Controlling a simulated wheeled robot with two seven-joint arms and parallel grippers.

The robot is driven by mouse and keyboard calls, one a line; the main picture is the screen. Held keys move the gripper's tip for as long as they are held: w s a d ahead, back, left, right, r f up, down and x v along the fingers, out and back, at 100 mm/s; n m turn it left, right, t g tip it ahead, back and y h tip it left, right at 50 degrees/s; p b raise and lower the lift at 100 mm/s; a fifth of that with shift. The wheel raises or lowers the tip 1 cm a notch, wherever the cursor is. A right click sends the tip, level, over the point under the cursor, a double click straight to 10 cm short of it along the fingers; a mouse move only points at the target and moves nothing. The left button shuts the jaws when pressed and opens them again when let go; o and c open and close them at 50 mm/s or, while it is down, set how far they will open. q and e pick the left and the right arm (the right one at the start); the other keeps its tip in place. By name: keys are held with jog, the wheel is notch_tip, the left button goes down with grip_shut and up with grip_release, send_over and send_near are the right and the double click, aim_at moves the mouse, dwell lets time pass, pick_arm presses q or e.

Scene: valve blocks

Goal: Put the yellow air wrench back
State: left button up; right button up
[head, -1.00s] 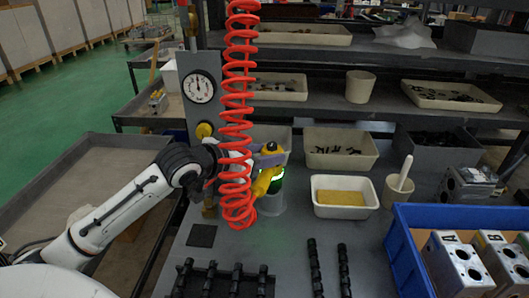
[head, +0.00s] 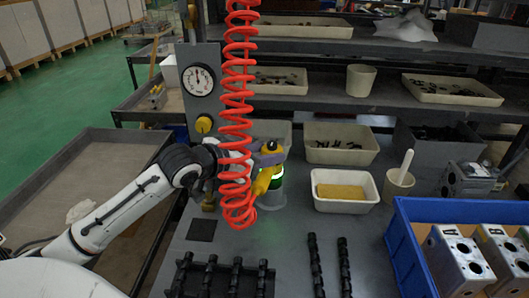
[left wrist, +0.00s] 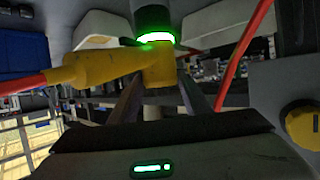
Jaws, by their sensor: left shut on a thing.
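The yellow air wrench (head: 262,181) hangs behind the red coiled hose in the head view, over a grey cylindrical holder (head: 271,198). A green glowing ring shows beside it. In the left wrist view the yellow wrench (left wrist: 110,68) lies across the fingers, with a red hose end at its left and a dark cylinder with a green ring (left wrist: 155,25) above. My left gripper (head: 262,160) is shut on the wrench; the coils partly hide it. Whether the wrench is seated in the holder cannot be told. My right gripper is not in view.
The red coiled hose (head: 238,120) hangs in front of my left wrist. A gauge post (head: 198,82) with a yellow knob (head: 204,124) stands at left. A white tray with a yellow sponge (head: 340,192) and a blue crate (head: 402,255) lie to the right. Black parts line the front.

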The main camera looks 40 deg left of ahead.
pick_arm(q)
jog(key=shift+r, duration=0.35)
jog(key=o, duration=1.4)
jog(key=shift+o, duration=0.3)
jog(key=shift+s+f, duration=0.1)
jog(key=shift+f, duration=0.45)
jog(key=d+v, duration=0.1)
jog(key=v, duration=0.9)
jog(key=shift+a+r, duration=0.45)
